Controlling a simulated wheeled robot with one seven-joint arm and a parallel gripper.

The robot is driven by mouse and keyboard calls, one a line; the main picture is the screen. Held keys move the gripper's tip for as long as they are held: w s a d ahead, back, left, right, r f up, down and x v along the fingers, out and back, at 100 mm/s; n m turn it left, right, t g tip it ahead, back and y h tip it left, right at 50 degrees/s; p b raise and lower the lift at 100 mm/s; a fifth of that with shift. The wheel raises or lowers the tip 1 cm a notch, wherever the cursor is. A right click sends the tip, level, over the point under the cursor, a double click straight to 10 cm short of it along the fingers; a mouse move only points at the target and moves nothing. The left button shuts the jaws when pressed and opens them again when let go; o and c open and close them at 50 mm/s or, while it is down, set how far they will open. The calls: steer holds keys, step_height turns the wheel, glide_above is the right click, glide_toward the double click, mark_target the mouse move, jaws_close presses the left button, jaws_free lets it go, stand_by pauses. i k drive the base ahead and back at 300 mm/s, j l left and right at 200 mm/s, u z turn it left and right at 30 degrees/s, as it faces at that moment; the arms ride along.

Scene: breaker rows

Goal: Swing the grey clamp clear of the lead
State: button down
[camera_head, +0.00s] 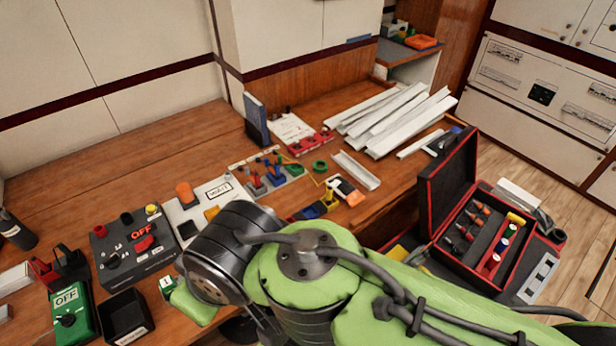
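A thin yellow lead (316,181) runs on the wooden bench from a small block with blue, red and green upright parts (268,174) toward a dark device with a yellow part. I cannot make out a grey clamp for certain; it may be too small or hidden behind my arm. My green arm (305,275) fills the lower middle, its dark joint (215,265) over the bench front. My gripper's fingertips do not show.
A white panel with an orange knob (185,194), a dark box marked OFF (137,245) and a green OFF box (72,315) stand left. White channels (395,118) lie at the back right. An open red-edged case (448,175) stands right. The back left bench is clear.

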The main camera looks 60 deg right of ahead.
mark_target(246, 168)
steer(key=k+z, duration=0.1)
steer(key=z, duration=0.35)
steer(key=k+j+z, duration=0.1)
steer(key=z, duration=0.35)
steer(key=k+z, duration=0.2)
steer(key=z, duration=0.25)
steer(key=i+u, duration=0.5)
steer(key=u, duration=0.25)
steer(key=i+u, duration=0.35)
steer(key=k+l, duration=0.05)
steer(key=k, duration=0.05)
